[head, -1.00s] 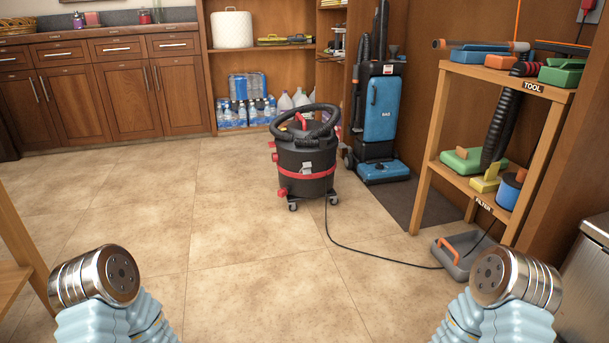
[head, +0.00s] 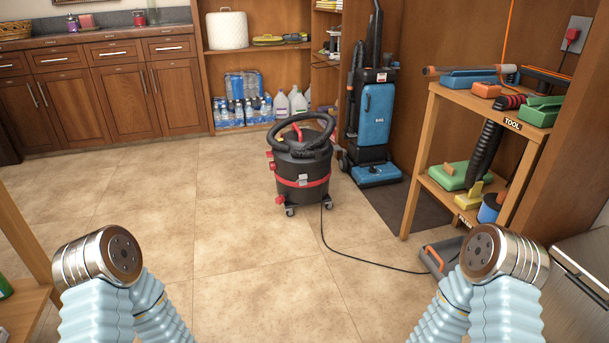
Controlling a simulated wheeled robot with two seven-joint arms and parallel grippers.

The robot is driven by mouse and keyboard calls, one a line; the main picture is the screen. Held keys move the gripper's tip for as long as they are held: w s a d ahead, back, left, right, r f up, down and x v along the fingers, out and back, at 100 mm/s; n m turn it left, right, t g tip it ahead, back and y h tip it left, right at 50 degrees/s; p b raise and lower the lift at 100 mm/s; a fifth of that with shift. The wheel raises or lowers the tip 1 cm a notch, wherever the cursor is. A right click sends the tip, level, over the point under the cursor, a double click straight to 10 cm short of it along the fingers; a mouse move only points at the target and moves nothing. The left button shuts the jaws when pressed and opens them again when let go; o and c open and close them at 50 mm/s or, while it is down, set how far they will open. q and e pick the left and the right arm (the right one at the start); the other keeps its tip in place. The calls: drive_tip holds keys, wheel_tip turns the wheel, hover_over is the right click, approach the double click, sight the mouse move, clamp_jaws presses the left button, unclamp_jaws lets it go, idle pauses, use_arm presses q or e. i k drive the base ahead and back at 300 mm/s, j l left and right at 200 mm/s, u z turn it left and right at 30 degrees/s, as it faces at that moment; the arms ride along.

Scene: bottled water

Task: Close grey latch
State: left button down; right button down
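A black canister vacuum (head: 300,160) with a red band and a hose looped over its top stands on wheels on the tiled floor, ahead of me. A small light grey latch (head: 303,180) shows on the front of the red band; it is too small to tell whether it is open or shut. Red parts show on the vacuum's left side. Only upper parts of my two arms show, at the lower left and lower right. Neither gripper is in view, and both arms are well short of the vacuum.
A blue upright vacuum (head: 377,115) stands behind on a dark mat (head: 425,208). A wooden tool shelf (head: 418,160) stands at right, with a grey tray (head: 440,255) by its foot. A black cord (head: 350,262) crosses the floor. Open tile lies between me and the canister vacuum.

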sight(303, 181)
drive_tip(key=i+j, duration=0.3)
drive_tip(key=i, duration=0.25)
drive_tip(key=i+j+z, duration=0.1)
drive_tip(key=i+j, duration=0.15)
drive_tip(key=i, duration=0.25)
drive_tip(key=i+j, duration=0.35)
drive_tip(key=i, duration=0.2)
drive_tip(key=i+j, duration=0.3)
drive_tip(key=i, duration=0.2)
drive_tip(key=i+z, duration=0.05)
